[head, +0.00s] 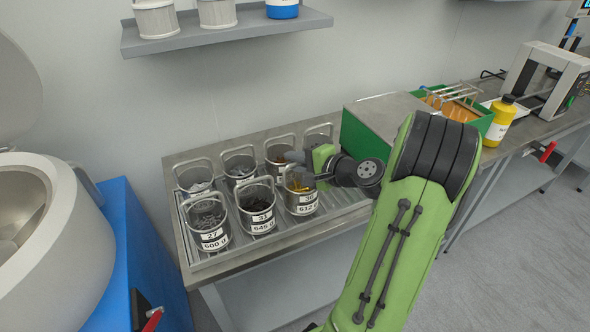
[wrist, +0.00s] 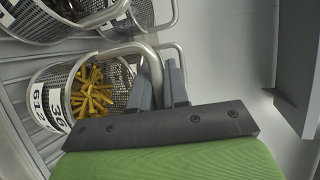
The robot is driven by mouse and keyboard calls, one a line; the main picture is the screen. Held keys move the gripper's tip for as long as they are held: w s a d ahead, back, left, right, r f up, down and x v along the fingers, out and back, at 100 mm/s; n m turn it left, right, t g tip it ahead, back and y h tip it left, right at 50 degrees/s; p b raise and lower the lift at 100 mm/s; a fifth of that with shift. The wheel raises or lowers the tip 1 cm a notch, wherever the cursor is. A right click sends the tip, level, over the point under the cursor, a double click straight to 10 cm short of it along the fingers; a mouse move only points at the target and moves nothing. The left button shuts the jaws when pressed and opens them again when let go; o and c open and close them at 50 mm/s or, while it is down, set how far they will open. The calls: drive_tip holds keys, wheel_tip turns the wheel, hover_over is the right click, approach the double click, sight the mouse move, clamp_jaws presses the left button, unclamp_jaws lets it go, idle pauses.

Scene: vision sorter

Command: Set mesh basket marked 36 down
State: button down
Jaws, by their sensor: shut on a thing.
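The mesh basket marked 36 (head: 304,206) is at the right end of the front row on the ribbed metal rack. It is a round wire basket with a white label and yellow pieces inside. It looks upright; I cannot tell whether its bottom touches the rack. My gripper (head: 297,171) is at its top and hides part of its rim and handle. In the wrist view, my gripper (wrist: 162,84) is shut on the basket's bent metal handle, and the basket (wrist: 62,100) with its yellow pieces lies just left of the fingers.
Several more stand behind. A green box (head: 368,138) is close on the right. A grey wall shelf (head: 225,32) hangs above. A yellow bottle (head: 500,122) stands farther right.

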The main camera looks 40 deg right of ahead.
drive_tip(key=shift+f, duration=0.5)
drive_tip(key=shift+r, duration=0.15)
drive_tip(key=c, duration=1.5)
unclamp_jaws()
drive_tip(key=shift+f, duration=0.25)
drive_tip(key=o, duration=0.4)
drive_tip(key=shift+r, duration=0.15)
